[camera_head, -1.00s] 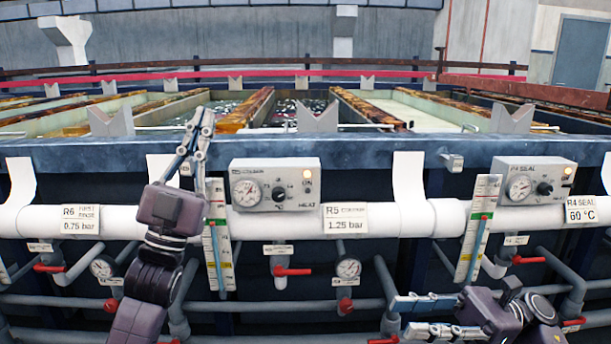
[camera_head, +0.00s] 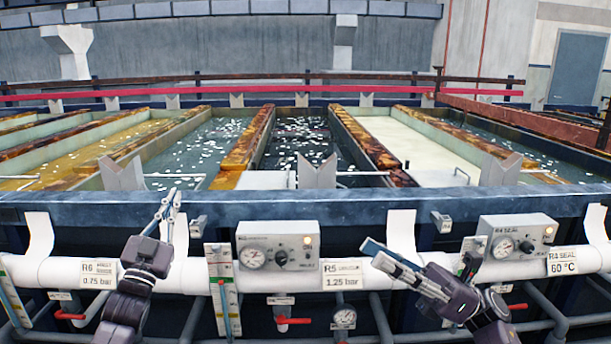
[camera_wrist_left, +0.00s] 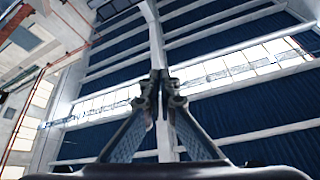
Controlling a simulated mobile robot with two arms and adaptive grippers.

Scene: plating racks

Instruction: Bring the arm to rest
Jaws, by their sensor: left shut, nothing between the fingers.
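My left gripper (camera_head: 174,192) points upward in front of the blue tank rim, left of the R5 gauge box. Its fingers are shut and hold nothing. In the left wrist view its fingertips (camera_wrist_left: 161,76) meet in front of the dark blue ceiling with white beams. My right gripper (camera_head: 369,252) is in front of the white pipe, right of the R5 label. Its fingers point up and to the left, apart, with nothing seen between them.
The blue rim (camera_head: 420,203) of the tank line runs across in front of me. The R5 gauge box (camera_head: 278,251) and R4 SEAL box (camera_head: 516,238) stand along it. A white pipe (camera_head: 190,274), thermometer boards and red-handled valves (camera_head: 293,320) lie close to both arms.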

